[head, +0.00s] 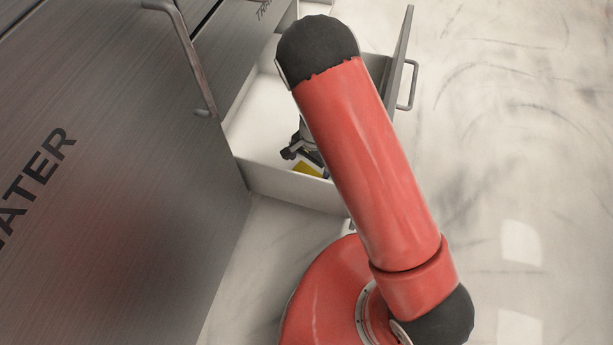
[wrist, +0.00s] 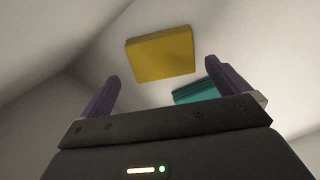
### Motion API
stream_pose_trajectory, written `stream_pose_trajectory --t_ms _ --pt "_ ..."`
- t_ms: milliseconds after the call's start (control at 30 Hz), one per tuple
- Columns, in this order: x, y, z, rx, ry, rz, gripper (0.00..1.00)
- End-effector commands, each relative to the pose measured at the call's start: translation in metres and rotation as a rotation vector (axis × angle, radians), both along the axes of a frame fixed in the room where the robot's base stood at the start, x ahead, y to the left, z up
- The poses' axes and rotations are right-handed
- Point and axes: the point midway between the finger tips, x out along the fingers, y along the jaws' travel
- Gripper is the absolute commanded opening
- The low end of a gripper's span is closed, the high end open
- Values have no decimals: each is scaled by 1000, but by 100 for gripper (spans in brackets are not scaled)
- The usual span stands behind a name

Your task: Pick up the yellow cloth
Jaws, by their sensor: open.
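The yellow cloth (wrist: 160,54) looks like a flat folded rectangle lying on the white floor of an open drawer (head: 262,122). In the wrist view it lies ahead of my gripper (wrist: 163,80), between and beyond the two purple fingertips. My gripper is open with nothing between its fingers. In the head view only a small yellow patch of the cloth (head: 305,170) shows near the drawer's front corner. My gripper reaches into the drawer there, mostly hidden behind my red arm.
A teal item (wrist: 196,91) lies beside the cloth, partly behind the right finger. White drawer walls (wrist: 50,100) rise close around my gripper. A steel cabinet front (head: 110,170) with a bar handle (head: 187,60) stands at the left. The marble floor (head: 530,150) at the right is clear.

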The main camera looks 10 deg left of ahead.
Motion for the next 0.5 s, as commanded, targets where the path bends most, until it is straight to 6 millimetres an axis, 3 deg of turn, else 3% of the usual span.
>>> stream_pose_trajectory --t_ms 233,500 --pt "-7 6 -37 -2 1 1 100" --pt "-8 7 -43 0 0 1 100"
